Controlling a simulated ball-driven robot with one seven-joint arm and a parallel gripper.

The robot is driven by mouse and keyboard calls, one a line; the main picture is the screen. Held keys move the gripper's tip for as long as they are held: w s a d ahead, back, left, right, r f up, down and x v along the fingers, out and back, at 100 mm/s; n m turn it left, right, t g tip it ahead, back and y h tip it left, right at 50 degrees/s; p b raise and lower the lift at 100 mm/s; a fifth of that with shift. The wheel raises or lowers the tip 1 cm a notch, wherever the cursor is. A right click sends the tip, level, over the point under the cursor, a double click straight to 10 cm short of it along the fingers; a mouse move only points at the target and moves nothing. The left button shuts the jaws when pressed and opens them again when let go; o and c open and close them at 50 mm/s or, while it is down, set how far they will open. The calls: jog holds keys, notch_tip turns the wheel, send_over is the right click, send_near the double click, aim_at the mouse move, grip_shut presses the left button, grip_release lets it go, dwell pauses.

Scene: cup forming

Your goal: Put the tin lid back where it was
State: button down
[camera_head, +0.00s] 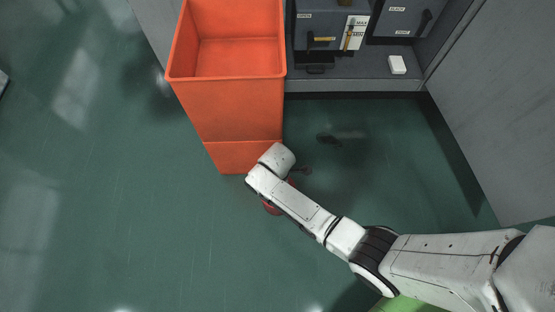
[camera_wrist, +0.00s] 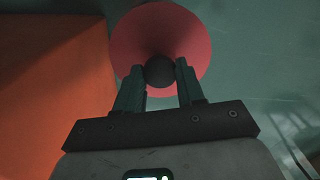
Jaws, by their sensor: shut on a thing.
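My gripper (camera_wrist: 160,85) is shut on the dark round knob of the tin lid (camera_wrist: 160,32), a round pinkish-red disc. In the wrist view the lid lies beyond the fingertips, with the knob between them. In the head view my arm hides most of the gripper, and a small red part of the lid (camera_head: 271,208) shows beside the wrist, in front of the orange bin. The tin itself is not recognisable in either view.
A tall orange bin (camera_head: 228,125) stands just behind my gripper; its side fills the left of the wrist view. Grey machine panels with levers (camera_head: 320,40) and a small white block (camera_head: 397,64) are at the back. The green floor (camera_head: 110,200) is open to the left.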

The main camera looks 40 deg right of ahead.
jog(key=shift+f, duration=0.35)
jog(key=c, duration=0.7)
grip_release()
notch_tip(320, 180, up, 13)
jog(key=p, duration=0.6)
jog(key=shift+f, duration=0.1)
jog(key=shift+s, duration=0.1)
jog(key=s+d+r+m, duration=0.2)
jog(key=s+r+m, duration=0.2)
jog(key=s+r, duration=0.1)
jog(key=s+d+r+m, duration=0.3)
jog(key=s+r+m, duration=0.2)
jog(key=s, duration=0.1)
jog(key=s+d+r+m+t, duration=0.1)
jog(key=s+d+r+m, duration=0.1)
jog(key=s+r+m, duration=0.3)
jog(key=shift+s+d+r, duration=0.2)
jog(key=shift+d+r, duration=0.2)
jog(key=shift+r, duration=0.05)
